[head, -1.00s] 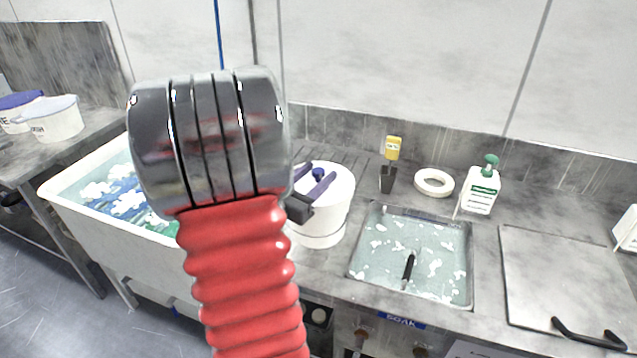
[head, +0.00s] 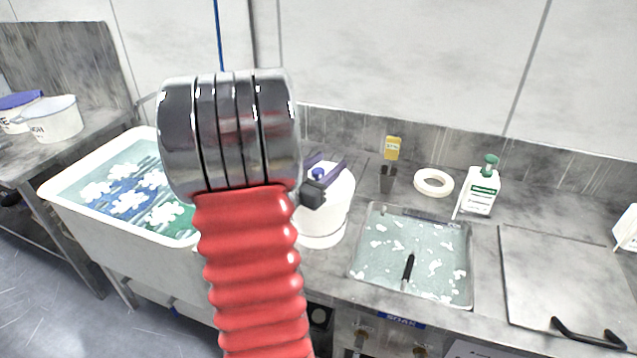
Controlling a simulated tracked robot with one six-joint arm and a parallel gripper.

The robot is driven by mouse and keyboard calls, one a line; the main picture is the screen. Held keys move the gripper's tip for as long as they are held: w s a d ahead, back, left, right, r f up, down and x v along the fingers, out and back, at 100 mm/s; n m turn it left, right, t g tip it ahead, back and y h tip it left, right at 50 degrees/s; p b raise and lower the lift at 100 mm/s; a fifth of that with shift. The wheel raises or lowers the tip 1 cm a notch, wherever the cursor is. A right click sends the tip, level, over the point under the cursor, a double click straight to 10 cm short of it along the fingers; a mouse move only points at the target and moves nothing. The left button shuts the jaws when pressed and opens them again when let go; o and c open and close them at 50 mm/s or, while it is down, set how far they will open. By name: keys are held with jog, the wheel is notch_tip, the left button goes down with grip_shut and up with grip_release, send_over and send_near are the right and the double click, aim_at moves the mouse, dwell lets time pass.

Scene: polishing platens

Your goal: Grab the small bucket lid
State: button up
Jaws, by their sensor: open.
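The small white bucket (head: 322,226) stands on the steel counter just left of the sunken basin. Its white lid (head: 341,186) is on top, with a round blue knob (head: 318,173) in the middle. My gripper (head: 329,163) is open over the lid, and its two dark blue fingers appear on either side of the knob. I cannot tell whether the fingers touch the knob or how high they are above the lid. My arm hides the left part of the bucket and lid.
A basin (head: 470,262) of soapy water holds a dark-handled tool. A white ring (head: 433,182), a pump bottle (head: 481,190) and a dark holder with a yellow tag (head: 388,178) stand behind. A large white tub (head: 110,235) of water is left.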

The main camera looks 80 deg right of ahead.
jog(key=shift+c, duration=0.4)
jog(key=c, duration=1.1)
jog(key=shift+r, duration=0.1)
notch_tip(320, 180, up, 10)
dwell(0.7)
